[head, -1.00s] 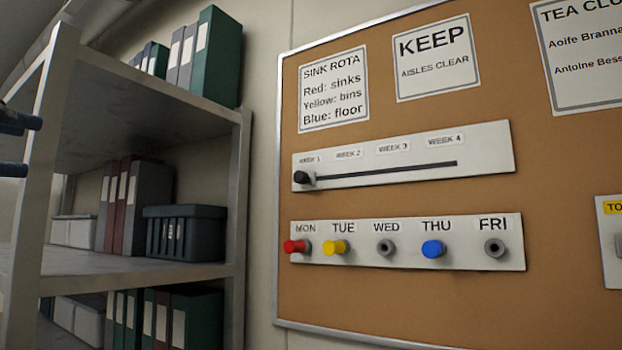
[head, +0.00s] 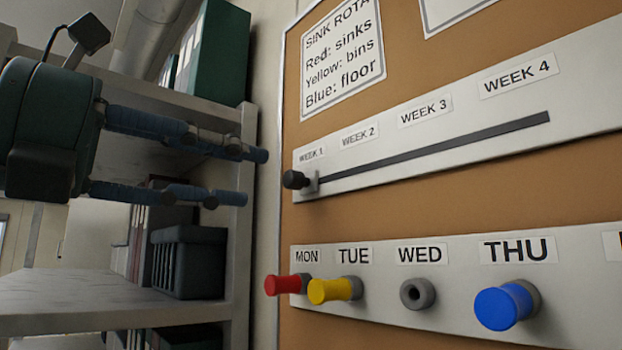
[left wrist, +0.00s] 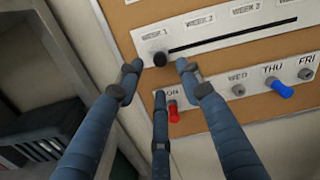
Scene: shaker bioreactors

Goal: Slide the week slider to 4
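The week slider is a black knob (head: 296,180) at the left end of a dark slot (head: 430,148) on a white panel (head: 590,85), below the WEEK 1 label. WEEK 4 (head: 517,76) is labelled near the slot's right end. My left gripper (head: 255,177) is open and empty, to the left of the knob in the head view. In the left wrist view, the knob (left wrist: 160,60) shows beyond and between the spread fingertips, with no clear contact. My right gripper is not in view.
Below the slider, a peg panel holds a red peg (head: 283,285), a yellow peg (head: 330,290) and a blue peg (head: 503,306). A metal shelf (head: 120,300) with binders and a dark crate (head: 188,262) stands at the left, behind my gripper.

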